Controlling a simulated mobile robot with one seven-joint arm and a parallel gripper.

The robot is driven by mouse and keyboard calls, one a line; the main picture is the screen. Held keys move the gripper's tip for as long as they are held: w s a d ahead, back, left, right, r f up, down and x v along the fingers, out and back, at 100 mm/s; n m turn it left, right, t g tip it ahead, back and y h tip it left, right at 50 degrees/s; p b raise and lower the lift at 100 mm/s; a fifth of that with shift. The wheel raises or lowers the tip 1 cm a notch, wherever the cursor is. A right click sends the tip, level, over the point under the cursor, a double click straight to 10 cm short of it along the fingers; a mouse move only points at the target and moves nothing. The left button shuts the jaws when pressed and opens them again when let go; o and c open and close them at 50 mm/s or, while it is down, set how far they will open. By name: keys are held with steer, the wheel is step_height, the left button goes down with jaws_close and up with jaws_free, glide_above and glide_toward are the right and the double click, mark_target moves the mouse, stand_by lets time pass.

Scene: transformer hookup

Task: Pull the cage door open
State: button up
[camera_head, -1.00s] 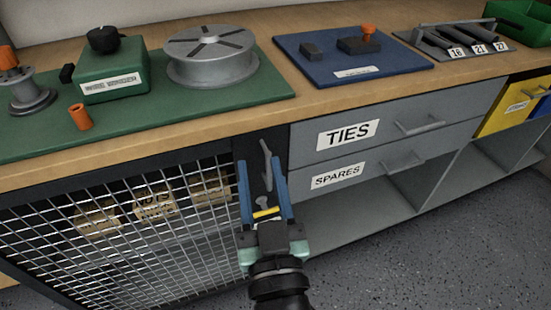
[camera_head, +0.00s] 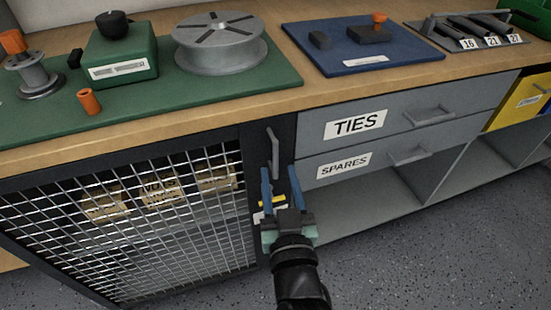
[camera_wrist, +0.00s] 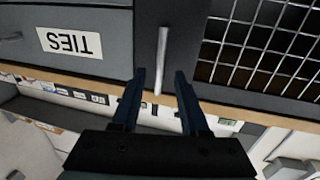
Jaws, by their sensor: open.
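The cage door (camera_head: 215,240) has silver wire mesh in a dark frame and looks shut, flush with the bench front. Its grey upright bar handle (camera_head: 272,148) is on the dark strip at the door's right side. My gripper (camera_head: 280,170) is open in front of the handle's lower part. In the wrist view, which is upside down, the handle (camera_wrist: 161,50) runs in line with the gap between my two blue fingers (camera_wrist: 160,76). Nothing is gripped. I cannot tell how deep the handle lies between the fingers.
Right of the door are the TIES drawer (camera_head: 400,123), the SPARES drawer (camera_head: 385,158) and open shelves. Boxes (camera_head: 160,188) sit behind the mesh. The speckled floor in front is clear.

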mark_target(276, 162)
steer(key=shift+w+a+b, duration=0.15)
steer(key=shift+w+b, duration=0.1)
steer(key=shift+w, duration=1.05)
steer(key=shift+w+a+b, duration=0.15)
steer(key=shift+w+b, duration=0.05)
steer(key=shift+w, duration=1.05)
jaws_close()
